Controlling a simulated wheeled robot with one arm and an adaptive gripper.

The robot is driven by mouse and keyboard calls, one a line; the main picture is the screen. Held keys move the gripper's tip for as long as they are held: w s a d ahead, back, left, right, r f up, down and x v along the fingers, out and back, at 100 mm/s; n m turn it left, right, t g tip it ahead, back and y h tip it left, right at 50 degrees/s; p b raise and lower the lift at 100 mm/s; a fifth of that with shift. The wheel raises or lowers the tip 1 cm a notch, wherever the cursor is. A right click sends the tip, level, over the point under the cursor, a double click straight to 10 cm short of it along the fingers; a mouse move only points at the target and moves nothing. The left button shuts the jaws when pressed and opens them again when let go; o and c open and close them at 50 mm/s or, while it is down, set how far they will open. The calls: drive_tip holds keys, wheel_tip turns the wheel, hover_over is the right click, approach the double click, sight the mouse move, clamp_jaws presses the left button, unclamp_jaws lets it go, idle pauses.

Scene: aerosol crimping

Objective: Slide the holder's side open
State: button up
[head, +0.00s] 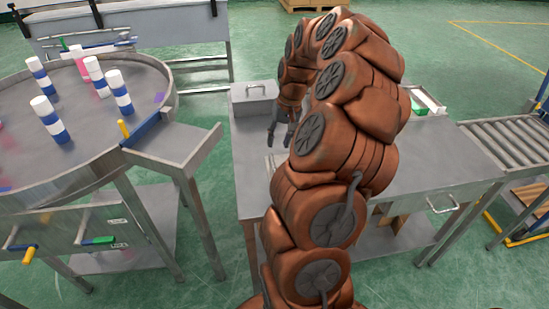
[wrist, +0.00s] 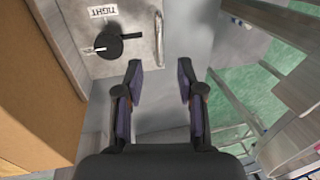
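A grey metal box with a handle on top (head: 254,92), which may be the holder, stands at the back left of the metal table. In the wrist view a grey panel (wrist: 130,63) carries an upside-down TIGHT label (wrist: 101,12), a black knob (wrist: 108,41) with a pale lever, and a slim metal handle (wrist: 158,38). I cannot tell for sure that this panel belongs to the box. My gripper (wrist: 160,84) is open and empty, its two fingers apart, just short of the handle in the picture. In the head view it hangs right of the box.
The metal table (head: 245,165) is partly hidden by my arm. A round table (head: 95,120) with several blue-and-white cans and a side chute (head: 180,143) stands at left. A roller conveyor (head: 510,140) is at right. A brown surface (wrist: 38,90) lies close left in the wrist view.

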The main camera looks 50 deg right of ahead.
sight(273, 162)
drive_tip(key=shift+w+a+f+p, duration=0.2)
drive_tip(key=shift+f+p, duration=0.1)
drive_tip(key=shift+f, duration=0.95)
drive_tip(key=shift+w+a+f+p, duration=0.15)
drive_tip(key=shift+f+p, duration=0.2)
drive_tip(key=shift+f, duration=0.9)
drive_tip(key=shift+w+a+f+p, duration=0.1)
drive_tip(key=shift+a+f+p, duration=0.15)
drive_tip(key=shift+f, duration=1)
clamp_jaws()
